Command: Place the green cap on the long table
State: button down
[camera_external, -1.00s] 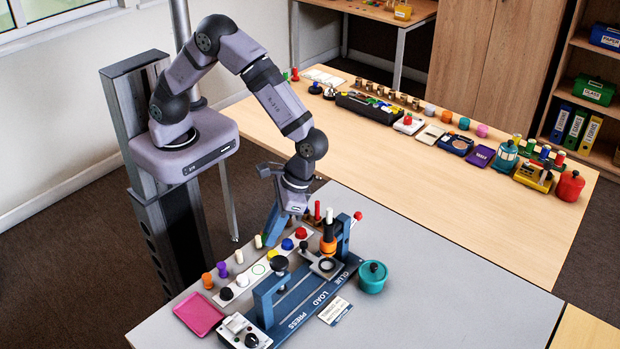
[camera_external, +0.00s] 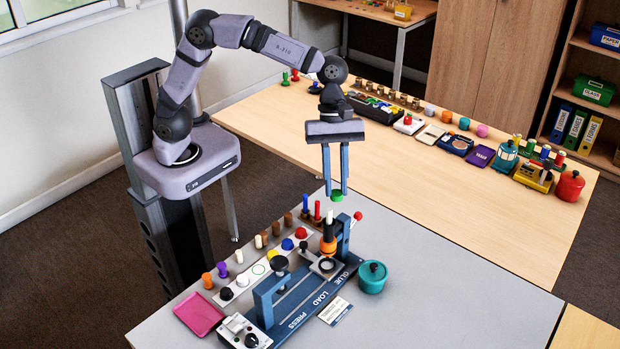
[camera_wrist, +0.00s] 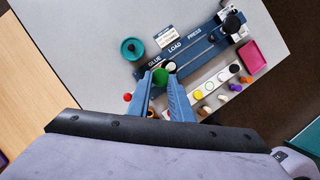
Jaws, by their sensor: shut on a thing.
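My gripper (camera_external: 336,190) is shut on the green cap (camera_external: 337,196), gripping it between the tips of its two long blue fingers. It holds the cap in the air, above the back end of the grey table (camera_external: 440,290) in the external view. In the wrist view the green cap (camera_wrist: 160,76) shows between the fingertips, with the blue press fixture (camera_wrist: 205,48) below. The long wooden table (camera_external: 460,200) lies behind and to the right, its near stretch bare. It also shows at the left of the wrist view (camera_wrist: 25,95).
The press fixture (camera_external: 300,300), a white strip with coloured caps, several pegs, a teal pot (camera_external: 372,278) and a pink tray (camera_external: 198,313) crowd the grey table. Along the wooden table's far edge stands a row of items, including a black tray (camera_external: 368,108) and a red pot (camera_external: 570,186).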

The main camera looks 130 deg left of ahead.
jog(key=a+f+n+t+y+b, duration=0.1)
jog(key=a+f+n, duration=0.25)
jog(key=a, duration=0.75)
jog(key=a+f+n+y, duration=0.2)
jog(key=a+n, duration=0.3)
jog(key=a, duration=0.7)
jog(key=s+a+f+n+y+b, duration=0.1)
jog(key=s+a+f+n, duration=0.25)
jog(key=a, duration=0.35)
jog(key=s+a+f+n+y, duration=0.15)
jog(key=s+a, duration=0.25)
jog(key=a, duration=0.4)
jog(key=s+a+f+n+y+b, duration=0.1)
jog(key=s+a+f+n, duration=0.25)
jog(key=a, duration=0.35)
jog(key=shift+g+h, duration=0.25)
jog(key=shift+g, duration=0.15)
jog(key=shift+s+a+f+p, duration=0.1)
jog(key=shift+f+p, duration=0.2)
jog(key=shift+f, duration=1.25)
jog(key=shift+s+d+f+p, duration=0.1)
jog(key=shift+f+p, duration=0.15)
jog(key=shift+f, duration=1.35)
jog(key=shift+s+a+f+p, duration=0.1)
jog(key=shift+f+p, duration=0.2)
jog(key=shift+f, duration=1.25)
jog(key=shift+f, duration=0.1)
jog(key=c, duration=1.6)
grip_release()
